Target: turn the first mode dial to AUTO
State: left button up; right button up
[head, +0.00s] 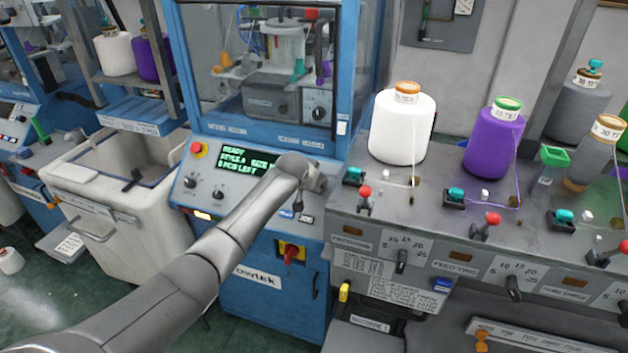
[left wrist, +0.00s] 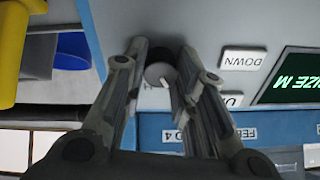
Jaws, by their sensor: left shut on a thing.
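My left gripper (head: 317,182) is at the right end of the machine's sloped control panel (head: 250,195). In the left wrist view its fingers (left wrist: 163,62) are closed on the two sides of a small round grey dial (left wrist: 158,74). The dial has a white pointer mark, and a single letter, seemingly an H, shows beside it. The other markings around the dial are hidden by the fingers, so I cannot read its setting. In the head view my gripper hides the dial. My right gripper is not in view.
A green-lettered display (head: 242,160) reads READY. Two small knobs (head: 218,191) and a red stop button (head: 197,148) sit left of it. The left wrist view shows a DOWN key (left wrist: 243,60) near the dial. A grey bench (head: 350,222) with yarn cones adjoins at right.

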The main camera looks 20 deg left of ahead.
pick_arm(q)
jog(key=shift+n, duration=0.4)
jog(key=o, duration=1.1)
jog(key=shift+c, duration=0.2)
jog(key=shift+r, duration=0.1)
jog(key=v, duration=1.1)
jog(key=shift+s+r, duration=0.25)
jog(key=shift+r, duration=0.05)
jog(key=shift+d, duration=0.15)
